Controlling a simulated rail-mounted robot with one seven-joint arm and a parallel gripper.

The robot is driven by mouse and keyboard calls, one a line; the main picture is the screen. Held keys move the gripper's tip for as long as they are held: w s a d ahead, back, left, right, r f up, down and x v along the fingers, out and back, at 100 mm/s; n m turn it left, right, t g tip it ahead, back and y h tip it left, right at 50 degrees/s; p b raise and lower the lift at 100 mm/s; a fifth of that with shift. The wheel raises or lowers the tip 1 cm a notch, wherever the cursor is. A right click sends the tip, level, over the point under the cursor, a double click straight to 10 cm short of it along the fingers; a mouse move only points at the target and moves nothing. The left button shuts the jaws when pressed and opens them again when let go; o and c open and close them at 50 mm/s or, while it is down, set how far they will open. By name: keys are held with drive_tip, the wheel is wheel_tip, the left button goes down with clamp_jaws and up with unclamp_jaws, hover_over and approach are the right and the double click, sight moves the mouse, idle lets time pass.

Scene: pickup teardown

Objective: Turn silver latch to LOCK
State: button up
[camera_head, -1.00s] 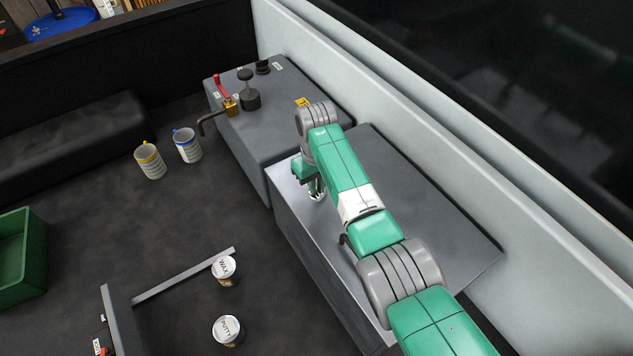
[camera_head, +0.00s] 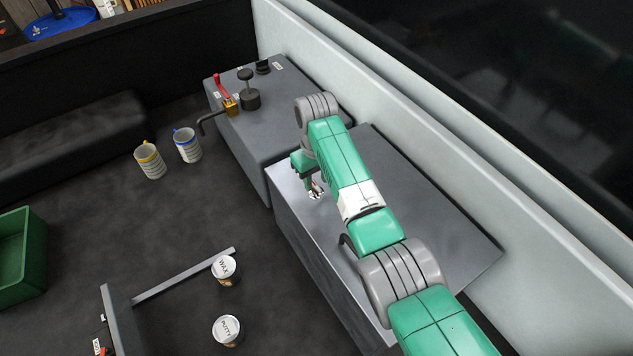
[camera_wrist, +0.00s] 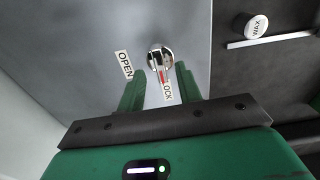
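The silver latch (camera_wrist: 160,57) is a round shiny knob on the grey box top in the wrist view. A red mark on it points toward the LOCK label (camera_wrist: 168,91). The OPEN label (camera_wrist: 124,64) is to its left. My gripper (camera_wrist: 158,70) is open, with one green finger on each side of the latch's lower part. I cannot tell whether either finger touches it. In the head view the latch (camera_head: 317,190) shows just beside my gripper (camera_head: 312,188), partly hidden by it.
A second grey box (camera_head: 238,135) behind carries a red-handled valve (camera_head: 221,88) and a dark knob (camera_head: 250,98). Two mugs, the WAX can (camera_head: 225,270) and the PUTTY can (camera_head: 228,331) stand on the floor left of the boxes. A pale wall (camera_head: 430,150) runs close along the right.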

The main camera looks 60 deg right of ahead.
sight(316, 186)
wheel_tip(316, 186, up, 6)
drive_tip(key=shift+f+b, duration=0.15)
drive_tip(key=shift+b, duration=0.15)
idle(0.4)
drive_tip(key=w+a+r+n+t+h, duration=0.1)
drive_tip(key=w+a+r+t, duration=0.2)
drive_tip(key=w, duration=0.4)
drive_tip(key=w+a+r+n+t+h, duration=0.1)
drive_tip(key=w+a+r+h, duration=0.1)
drive_tip(key=w+a+r, duration=0.3)
drive_tip(key=w+a+r+n+t+h+p, duration=0.1)
drive_tip(key=w+a+r+t, duration=0.4)
drive_tip(key=a, duration=0.3)
drive_tip(key=w+a+r+n+t, duration=0.15)
drive_tip(key=w+a+r, duration=0.25)
drive_tip(key=a+r, duration=0.4)
drive_tip(key=s+a+r+t, duration=0.1)
drive_tip(key=a+r+t, duration=0.5)
drive_tip(key=a+r, duration=0.4)
drive_tip(key=s+a+r+n+t+y+p, duration=0.1)
drive_tip(key=s+a+r+t+y, duration=0.3)
drive_tip(key=s+a+r+t, duration=0.4)
drive_tip(key=s+a+r+n, duration=0.1)
drive_tip(key=s+a+r, duration=0.6)
drive_tip(key=s, duration=0.4)
drive_tip(key=shift+a+r, duration=0.35)
drive_tip(key=shift+r, duration=0.55)
drive_tip(key=shift+t, duration=0.25)
